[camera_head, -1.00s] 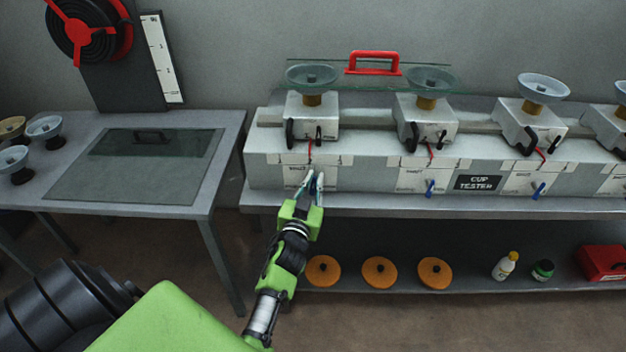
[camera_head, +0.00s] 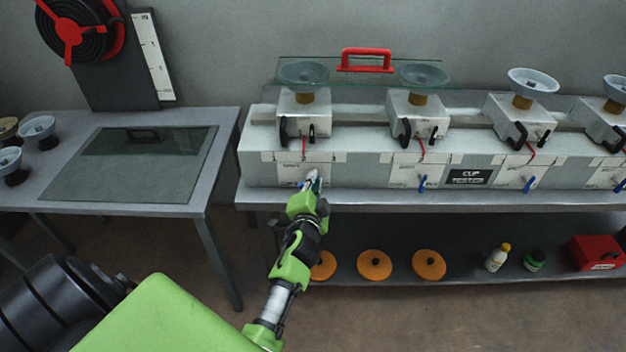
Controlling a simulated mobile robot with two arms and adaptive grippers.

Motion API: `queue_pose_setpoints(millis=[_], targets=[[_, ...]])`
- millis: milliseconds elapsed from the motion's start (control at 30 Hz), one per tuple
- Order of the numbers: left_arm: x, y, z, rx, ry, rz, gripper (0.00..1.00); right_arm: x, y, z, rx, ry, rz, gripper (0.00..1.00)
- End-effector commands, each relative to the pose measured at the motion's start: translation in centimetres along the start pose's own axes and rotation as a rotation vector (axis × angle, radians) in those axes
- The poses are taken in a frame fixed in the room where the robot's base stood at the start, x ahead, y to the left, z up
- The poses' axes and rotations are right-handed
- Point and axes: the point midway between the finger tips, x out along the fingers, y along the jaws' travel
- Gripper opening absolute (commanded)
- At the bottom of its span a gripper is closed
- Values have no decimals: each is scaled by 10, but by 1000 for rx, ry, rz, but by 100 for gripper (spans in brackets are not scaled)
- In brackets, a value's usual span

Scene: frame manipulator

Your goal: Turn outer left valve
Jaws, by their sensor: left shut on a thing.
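The cup tester (camera_head: 370,174) is a long grey box on a bench, with a row of units carrying cups on top. Blue valve handles hang on its front, such as the second one (camera_head: 422,184) and the third one (camera_head: 528,185). My left gripper (camera_head: 313,180) is at the white panel (camera_head: 290,172) of the leftmost unit (camera_head: 304,108). It is shut on the outer left valve, which its fingers and body largely hide. The handle's exact angle cannot be told. My right gripper is not in view.
A red handle (camera_head: 367,60) sits on a glass plate over the two left cups. Orange discs (camera_head: 375,265), a white bottle (camera_head: 497,257) and a red box (camera_head: 597,252) stand on the lower shelf. A side table (camera_head: 222,125) is at left.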

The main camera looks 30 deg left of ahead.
Motion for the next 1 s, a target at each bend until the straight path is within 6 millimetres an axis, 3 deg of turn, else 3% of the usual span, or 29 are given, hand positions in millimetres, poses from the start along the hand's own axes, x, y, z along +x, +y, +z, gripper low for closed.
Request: queue_pose_setpoints(millis=[500,1000], targets=[[3,6,2,402,-80,-5,0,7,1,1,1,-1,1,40],[3,8,3,523,-105,-5,0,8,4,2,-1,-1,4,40]])
